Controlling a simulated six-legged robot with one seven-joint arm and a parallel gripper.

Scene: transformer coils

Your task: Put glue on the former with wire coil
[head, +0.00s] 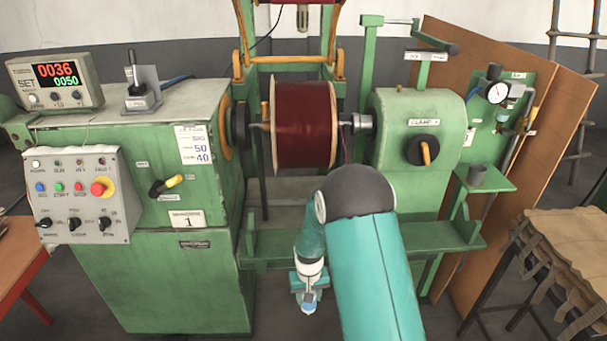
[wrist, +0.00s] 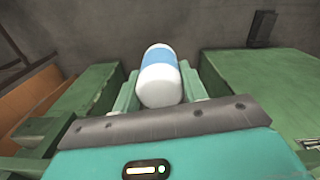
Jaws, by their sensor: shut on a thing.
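The former with wire coil (head: 303,126) is a large drum of dark red wire between pale flanges. It is mounted across the green winding machine, between the left headstock and the right clamp housing. My gripper (head: 309,284) hangs low in front of the machine, below the former and apart from it. It is shut on a white bottle with a blue band, which I take to be the glue bottle (wrist: 160,77). In the wrist view the bottle sits between my green fingers (wrist: 160,90). The bottle's tip is hidden there.
A control box (head: 82,195) with buttons and a counter display (head: 60,80) stand at the left. The clamp housing (head: 420,135) and a green shelf (head: 484,180) holding a grey cup are at the right. A table with brown cloth (head: 560,250) stands far right.

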